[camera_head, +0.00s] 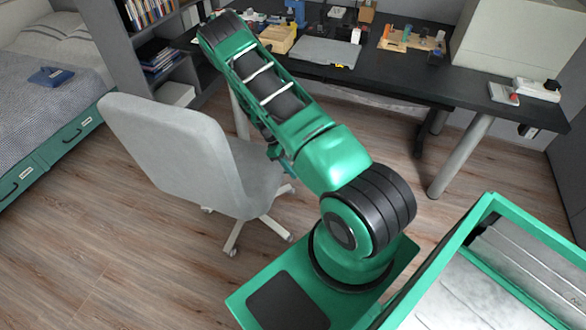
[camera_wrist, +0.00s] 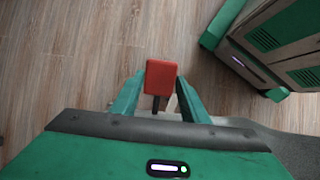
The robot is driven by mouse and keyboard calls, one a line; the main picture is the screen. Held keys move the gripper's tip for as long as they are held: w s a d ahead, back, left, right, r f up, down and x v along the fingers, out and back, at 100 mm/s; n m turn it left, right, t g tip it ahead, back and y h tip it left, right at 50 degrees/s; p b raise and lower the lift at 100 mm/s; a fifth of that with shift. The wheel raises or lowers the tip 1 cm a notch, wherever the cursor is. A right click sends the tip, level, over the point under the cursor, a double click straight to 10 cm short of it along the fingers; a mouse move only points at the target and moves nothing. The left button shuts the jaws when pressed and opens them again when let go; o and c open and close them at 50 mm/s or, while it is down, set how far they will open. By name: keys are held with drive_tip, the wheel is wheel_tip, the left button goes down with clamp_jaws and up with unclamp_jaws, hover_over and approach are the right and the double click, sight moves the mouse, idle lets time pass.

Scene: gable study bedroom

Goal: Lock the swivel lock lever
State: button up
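A red block-shaped handle (camera_wrist: 161,77) on a dark stem shows in the wrist view. It looks like the lever's grip, but the lock body is mostly hidden. My gripper (camera_wrist: 161,82) has its two teal fingers apart, one on each side of the red handle. The fingertips lie close to its sides; I cannot tell whether they touch or press on it. A small pale part shows below the handle between the fingers.
The dark desk (camera_head: 400,80) carries a grey laptop-like slab (camera_head: 325,52), a wooden holder (camera_head: 412,40) and a white device (camera_head: 537,90). A grey chair (camera_head: 185,150) stands close beside my arm. A bookshelf (camera_head: 165,50) and a bed (camera_head: 50,100) are at left. Some floor is clear.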

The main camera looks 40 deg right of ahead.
drive_tip(key=o, duration=0.3)
drive_tip(key=shift+w, duration=0.1)
drive_tip(key=v, duration=1)
drive_tip(key=shift+w+r, duration=0.2)
drive_tip(key=shift+r, duration=0.15)
